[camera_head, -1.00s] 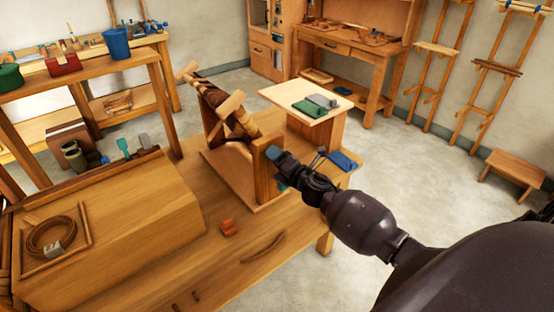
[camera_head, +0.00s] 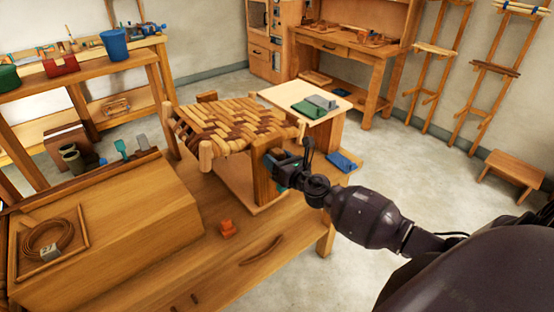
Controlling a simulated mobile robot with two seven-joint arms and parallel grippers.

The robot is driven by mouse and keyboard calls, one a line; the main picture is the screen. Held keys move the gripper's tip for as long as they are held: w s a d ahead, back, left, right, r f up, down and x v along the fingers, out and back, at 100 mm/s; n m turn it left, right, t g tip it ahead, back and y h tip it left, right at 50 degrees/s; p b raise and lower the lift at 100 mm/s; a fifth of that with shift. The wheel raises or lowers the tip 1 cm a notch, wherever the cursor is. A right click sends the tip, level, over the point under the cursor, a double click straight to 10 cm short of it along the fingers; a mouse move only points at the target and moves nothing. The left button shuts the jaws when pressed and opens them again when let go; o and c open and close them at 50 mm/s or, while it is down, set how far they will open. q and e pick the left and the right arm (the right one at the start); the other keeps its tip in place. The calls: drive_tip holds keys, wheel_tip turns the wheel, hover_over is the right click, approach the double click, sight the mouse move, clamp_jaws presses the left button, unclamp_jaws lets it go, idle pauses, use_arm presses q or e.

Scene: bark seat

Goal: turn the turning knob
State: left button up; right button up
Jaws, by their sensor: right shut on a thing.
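The woven bark seat (camera_head: 232,124) sits in a wooden stand on the bench, its checkered top facing up and nearly level. The stand's right post (camera_head: 263,182) rises beside my right gripper. My right gripper (camera_head: 279,170) is shut on the turning knob at the outer side of this post. The knob itself is hidden by the jaws, and a small teal patch shows at the gripper. My left gripper is not in view.
A small side table (camera_head: 333,116) holding green and grey items stands behind my gripper.

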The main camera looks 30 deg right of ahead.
drive_tip(key=shift+f+n, duration=0.1)
drive_tip(key=shift+n, duration=0.9)
drive_tip(key=o, duration=0.9)
drive_tip(key=s, duration=0.7)
drive_tip(key=s+d, duration=0.1)
drive_tip(key=s, duration=0.2)
drive_tip(key=shift+s, duration=0.4)
